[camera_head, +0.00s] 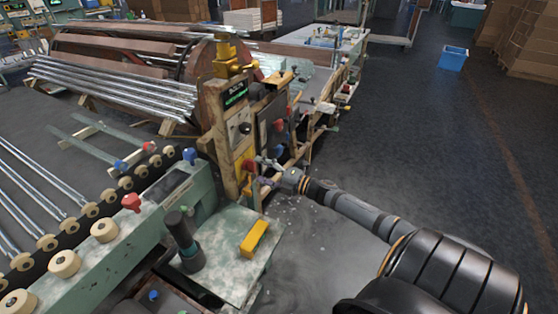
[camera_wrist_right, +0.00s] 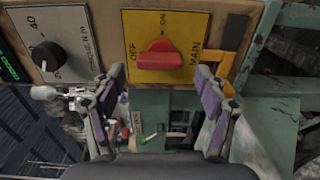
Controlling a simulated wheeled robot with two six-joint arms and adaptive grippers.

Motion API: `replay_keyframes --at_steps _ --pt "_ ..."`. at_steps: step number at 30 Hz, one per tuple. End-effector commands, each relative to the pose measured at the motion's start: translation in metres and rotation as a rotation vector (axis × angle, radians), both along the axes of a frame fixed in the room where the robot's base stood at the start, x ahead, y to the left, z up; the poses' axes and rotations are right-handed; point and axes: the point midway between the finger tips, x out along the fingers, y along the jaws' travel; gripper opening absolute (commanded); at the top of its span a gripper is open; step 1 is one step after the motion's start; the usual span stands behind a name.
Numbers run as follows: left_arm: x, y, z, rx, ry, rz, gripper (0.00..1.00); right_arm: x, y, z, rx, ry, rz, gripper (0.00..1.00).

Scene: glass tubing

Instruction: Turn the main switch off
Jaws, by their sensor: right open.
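The main switch is a red knob (camera_wrist_right: 158,60) on a yellow plate (camera_wrist_right: 182,22) marked ON, OFF and MAIN, seen in the right wrist view. Its thick handle lies crosswise in that picture, with OFF by its left end and ON above it. In the head view the red knob (camera_head: 248,165) shows small on the wooden post. My right gripper (camera_wrist_right: 154,88) is open and empty. Its two fingertips are apart, below the knob in the wrist view, and do not hold it. In the head view the right gripper (camera_head: 264,163) is close beside the switch. My left gripper is not in view.
A dial (camera_wrist_right: 47,56) on a pale plate sits beside the switch. In the head view a green bench (camera_head: 222,225) bears a yellow block (camera_head: 254,238) and a dark cylindrical tool (camera_head: 183,242). Glass tubes (camera_head: 115,88) lie at left. Open floor (camera_head: 430,130) is at right.

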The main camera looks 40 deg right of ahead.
Motion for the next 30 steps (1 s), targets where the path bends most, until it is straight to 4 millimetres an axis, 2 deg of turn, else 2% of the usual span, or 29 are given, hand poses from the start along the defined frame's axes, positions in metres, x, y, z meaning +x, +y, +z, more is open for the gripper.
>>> replay_keyframes --at_steps 6,18,23,30 --pt "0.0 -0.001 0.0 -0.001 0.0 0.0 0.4 -0.031 -0.012 -0.002 -0.006 0.006 0.005 0.74" --pt "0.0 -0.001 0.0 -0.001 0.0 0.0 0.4 -0.078 -0.03 -0.002 -0.007 0.007 0.012 0.74" --pt "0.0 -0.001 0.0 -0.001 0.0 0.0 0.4 -0.087 -0.034 -0.001 -0.003 0.003 0.007 0.74" --pt "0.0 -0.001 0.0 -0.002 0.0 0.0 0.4 -0.089 -0.036 0.0 -0.001 0.0 0.001 0.74"
